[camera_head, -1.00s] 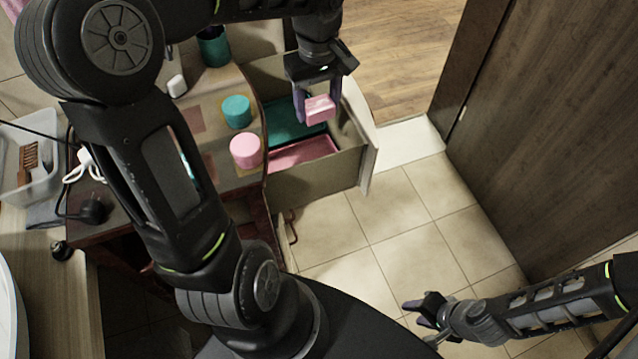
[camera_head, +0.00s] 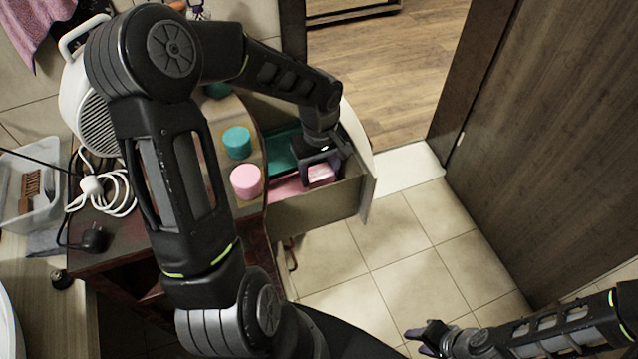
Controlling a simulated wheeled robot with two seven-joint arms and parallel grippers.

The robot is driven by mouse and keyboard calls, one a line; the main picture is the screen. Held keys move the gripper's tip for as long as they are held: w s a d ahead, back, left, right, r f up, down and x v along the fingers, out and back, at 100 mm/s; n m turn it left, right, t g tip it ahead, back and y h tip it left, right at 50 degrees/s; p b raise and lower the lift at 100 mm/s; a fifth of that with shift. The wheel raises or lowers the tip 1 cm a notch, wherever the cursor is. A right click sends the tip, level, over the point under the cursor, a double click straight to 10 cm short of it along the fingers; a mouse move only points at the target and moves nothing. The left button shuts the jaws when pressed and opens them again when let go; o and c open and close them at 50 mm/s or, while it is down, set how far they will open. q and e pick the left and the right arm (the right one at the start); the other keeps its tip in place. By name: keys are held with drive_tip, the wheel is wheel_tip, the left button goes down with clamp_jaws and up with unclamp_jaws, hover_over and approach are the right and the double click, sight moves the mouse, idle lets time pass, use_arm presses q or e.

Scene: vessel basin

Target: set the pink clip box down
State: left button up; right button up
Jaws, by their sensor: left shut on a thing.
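The pink clip box (camera_head: 321,173) is a small pink block, partly hidden by my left gripper (camera_head: 317,177). That gripper is shut on it, low inside the open drawer (camera_head: 315,207). The box is over the pink tray (camera_head: 284,188) in the drawer. I cannot tell whether it touches the tray. A teal tray (camera_head: 281,153) lies behind the pink one, partly covered by my arm. My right gripper (camera_head: 424,337) is at the bottom right over the tiled floor, away from the drawer, and its fingers look apart.
A pink round container (camera_head: 246,181) and a teal one (camera_head: 237,142) stand on the cabinet top left of the drawer. A white appliance (camera_head: 92,115) with a coiled cable and a clear bin (camera_head: 38,205) are further left. The floor tiles right of the drawer are clear.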

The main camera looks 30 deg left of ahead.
sight(320, 172)
use_arm(q)
drive_tip(key=shift+f, duration=0.9)
drive_tip(key=shift+f, duration=1.9)
drive_tip(key=shift+f, duration=0.2)
drive_tip(key=o, duration=1.1)
drive_tip(key=shift+r, duration=0.1)
wheel_tip(320, 172, up, 12)
drive_tip(key=shift+r+b, duration=0.1)
drive_tip(key=shift+b, duration=0.3)
